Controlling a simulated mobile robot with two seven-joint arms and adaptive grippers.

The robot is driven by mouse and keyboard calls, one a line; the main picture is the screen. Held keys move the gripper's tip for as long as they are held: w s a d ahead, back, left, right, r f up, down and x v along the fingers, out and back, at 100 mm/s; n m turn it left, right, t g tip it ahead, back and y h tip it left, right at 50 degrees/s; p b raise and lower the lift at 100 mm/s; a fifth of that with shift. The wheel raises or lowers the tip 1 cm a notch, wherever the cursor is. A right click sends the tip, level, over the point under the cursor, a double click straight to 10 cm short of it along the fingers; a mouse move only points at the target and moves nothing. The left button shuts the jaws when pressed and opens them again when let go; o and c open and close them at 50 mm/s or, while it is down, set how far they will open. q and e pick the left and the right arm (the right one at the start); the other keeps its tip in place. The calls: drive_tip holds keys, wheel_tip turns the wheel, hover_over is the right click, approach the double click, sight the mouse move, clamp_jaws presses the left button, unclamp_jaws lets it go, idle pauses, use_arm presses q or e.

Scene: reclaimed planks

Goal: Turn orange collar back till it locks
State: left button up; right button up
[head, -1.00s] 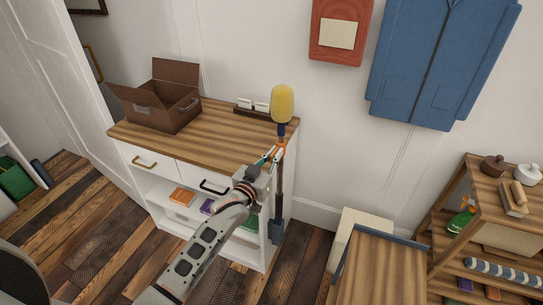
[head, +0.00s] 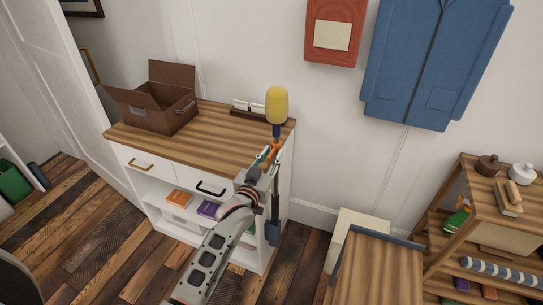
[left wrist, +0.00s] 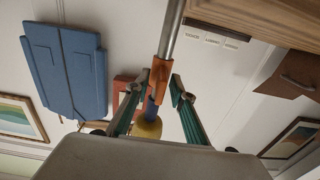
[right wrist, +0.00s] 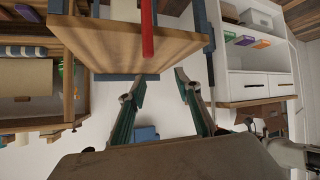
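A pole with a yellow head (head: 277,104) stands upright against the right end of the cabinet. Its orange collar (head: 275,147) sits below the yellow head; the collar also shows in the left wrist view (left wrist: 160,70), with the metal pole (left wrist: 171,34) running through it. My left gripper (head: 268,156) is at the collar. In the left wrist view its teal fingers (left wrist: 164,82) lie on either side of the collar and look closed on it, narrower than the right gripper's. Whether the collar is locked cannot be seen. My right gripper (right wrist: 160,78) is open and empty.
The cabinet (head: 220,152) carries an open brown box (head: 150,115) and a small rack of white pieces (head: 248,108). A wooden board or table (head: 378,270) stands front right, beside a shelf unit (head: 450,220). A blue jacket (head: 432,65) hangs on the wall.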

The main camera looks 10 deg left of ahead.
use_arm(q)
drive_tip(key=shift+s+f, duration=0.1)
drive_tip(key=shift+s, duration=0.05)
drive_tip(key=s+a, duration=0.1)
drive_tip(key=s, duration=1)
drive_tip(key=shift+s+a, duration=0.2)
drive_tip(key=shift+s, duration=0.15)
drive_tip(key=s+a+f+m+g, duration=0.1)
drive_tip(key=s+f+m+g, duration=0.2)
drive_tip(key=s+f, duration=1.8)
drive_tip(key=s+g, duration=0.2)
drive_tip(key=g, duration=0.2)
drive_tip(key=shift+s+a+h, duration=0.2)
drive_tip(key=shift+h, duration=0.1)
